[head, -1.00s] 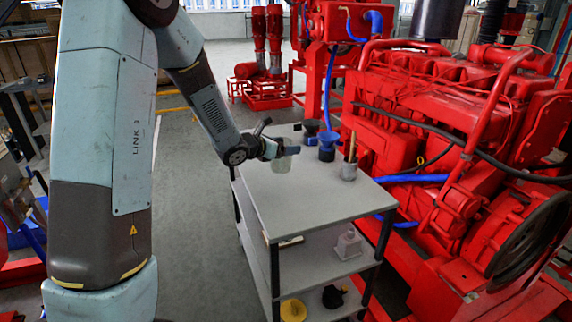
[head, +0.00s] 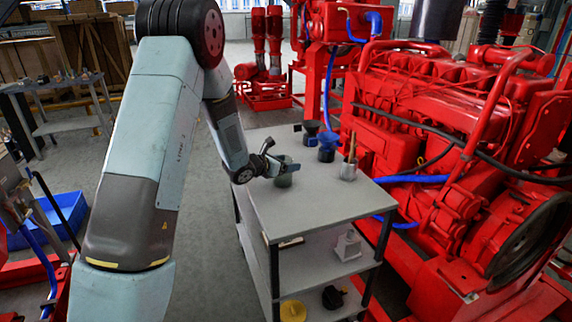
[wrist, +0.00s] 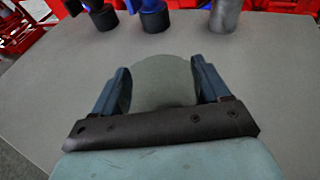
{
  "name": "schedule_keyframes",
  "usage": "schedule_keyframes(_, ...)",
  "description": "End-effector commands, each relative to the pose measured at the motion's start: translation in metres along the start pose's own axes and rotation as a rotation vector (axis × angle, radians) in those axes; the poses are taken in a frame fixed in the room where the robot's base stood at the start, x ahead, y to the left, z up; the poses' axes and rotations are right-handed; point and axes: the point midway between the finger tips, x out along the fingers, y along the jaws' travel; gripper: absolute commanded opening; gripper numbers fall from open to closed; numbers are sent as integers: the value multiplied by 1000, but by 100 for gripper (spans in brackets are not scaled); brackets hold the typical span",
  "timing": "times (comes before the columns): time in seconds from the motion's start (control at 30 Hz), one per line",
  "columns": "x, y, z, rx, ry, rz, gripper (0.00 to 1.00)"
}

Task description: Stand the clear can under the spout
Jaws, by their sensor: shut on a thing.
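The clear can (head: 284,179) looks greenish and see-through and is upright over the grey top of the cart (head: 300,213). My gripper (head: 284,171) is shut on the can, with one finger on each side. In the wrist view, the can (wrist: 165,82) fills the space between the two blue fingers of my gripper (wrist: 165,88). I cannot tell whether the can's base touches the cart top. I cannot make out which part is the spout.
A blue-topped container (head: 327,150), a dark container (head: 311,129) and a metal cup with brushes (head: 348,170) stand behind and right of the can. The red engine (head: 450,130) borders the cart on the right. The cart top's front is clear.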

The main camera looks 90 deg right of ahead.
Motion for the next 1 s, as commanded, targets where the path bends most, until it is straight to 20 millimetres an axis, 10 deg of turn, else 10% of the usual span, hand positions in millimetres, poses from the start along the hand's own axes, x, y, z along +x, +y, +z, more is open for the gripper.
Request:
schedule_keyframes(0.33,0,1,-2,0,-1,1,43)
schedule_keyframes(0.37,0,0,-2,0,-1,1,78)
schedule_keyframes(0.6,0,0,-2,0,-1,1,100)
schedule_keyframes(1.0,-12,2,1,0,-2,3,100)
